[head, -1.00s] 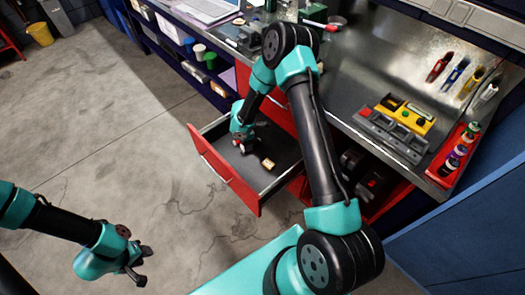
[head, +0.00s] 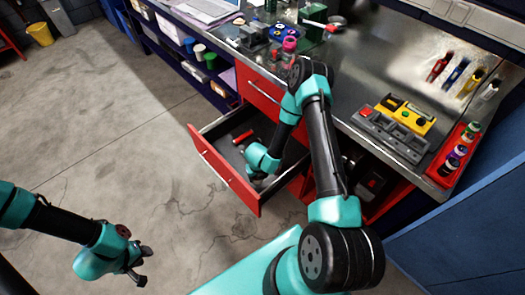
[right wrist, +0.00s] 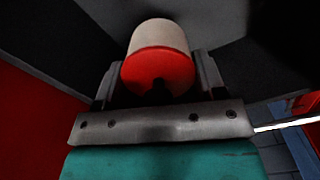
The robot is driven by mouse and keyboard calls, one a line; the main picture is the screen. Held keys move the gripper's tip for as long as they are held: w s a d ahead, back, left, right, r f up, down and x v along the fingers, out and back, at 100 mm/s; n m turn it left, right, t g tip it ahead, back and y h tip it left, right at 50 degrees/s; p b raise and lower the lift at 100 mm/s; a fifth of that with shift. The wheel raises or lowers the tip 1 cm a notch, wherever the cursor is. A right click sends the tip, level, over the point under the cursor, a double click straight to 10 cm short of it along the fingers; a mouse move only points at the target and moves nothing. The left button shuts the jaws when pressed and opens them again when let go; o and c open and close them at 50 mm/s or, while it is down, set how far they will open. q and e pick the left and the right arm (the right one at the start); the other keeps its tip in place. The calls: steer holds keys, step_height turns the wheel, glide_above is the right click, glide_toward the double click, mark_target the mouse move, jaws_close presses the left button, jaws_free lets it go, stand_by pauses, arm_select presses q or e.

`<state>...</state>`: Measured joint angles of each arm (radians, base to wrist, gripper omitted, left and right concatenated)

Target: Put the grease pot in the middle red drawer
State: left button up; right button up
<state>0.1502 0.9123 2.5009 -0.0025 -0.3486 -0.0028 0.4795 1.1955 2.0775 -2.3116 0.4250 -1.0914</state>
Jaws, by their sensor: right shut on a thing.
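The open red drawer (head: 228,172) is pulled out below a shut red drawer (head: 262,88). My right gripper (right wrist: 158,72) reaches down into it and is shut on a cream cylinder with a red end (right wrist: 160,48), which looks like the grease pot. In the head view the wrist hides the held pot and the fingertips. The right wrist view shows the pot between the two fingers, with dark drawer surfaces around it. A red, elongated item (head: 243,137) lies at the drawer's far left. My left gripper (head: 140,264) is open and empty over the floor, left of the drawer.
The steel bench top (head: 345,75) holds a yellow and grey tool block (head: 398,125), a red tray of bottles (head: 458,158) and a pink bottle (head: 290,44). Blue shelves with tubs (head: 198,52) stand left of the drawers. The floor before the drawer is clear.

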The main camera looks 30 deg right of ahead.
steer(key=shift+s+a+f+n, duration=0.15)
steer(key=shift+s+f+n, duration=0.1)
steer(key=shift+s+n, duration=0.25)
steer(key=w+d, duration=0.2)
steer(key=w, duration=0.2)
steer(key=w+d+f, duration=0.1)
steer(key=w+d, duration=0.2)
steer(key=w, duration=0.2)
steer(key=w+d, duration=0.3)
steer(key=w, duration=0.1)
steer(key=shift+w+d+f, duration=0.15)
steer(key=shift+f, duration=0.1)
steer(key=shift+w, duration=0.1)
steer(key=shift+w+d+f, duration=0.1)
steer(key=shift+f, duration=1.65)
steer(key=shift+f, duration=0.2)
